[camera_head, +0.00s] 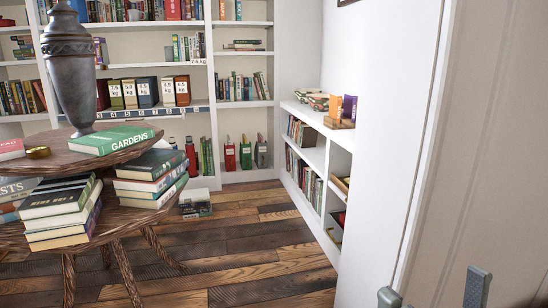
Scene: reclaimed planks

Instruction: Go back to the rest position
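Two grey finger parts of my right gripper (433,291) show at the bottom right edge, in front of the white wall and the pale door-like panel. They stand well apart, with nothing visible between them. The rest of that gripper is cut off by the frame. My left gripper is not in view. The task names no object.
A two-tier round wooden table (90,161) stands at left with a grey urn (72,75), a green GARDENS book (112,139) and book stacks. White bookshelves (236,177) line the back; a low white shelf (312,158) runs along the right. The plank floor (250,250) between is mostly clear.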

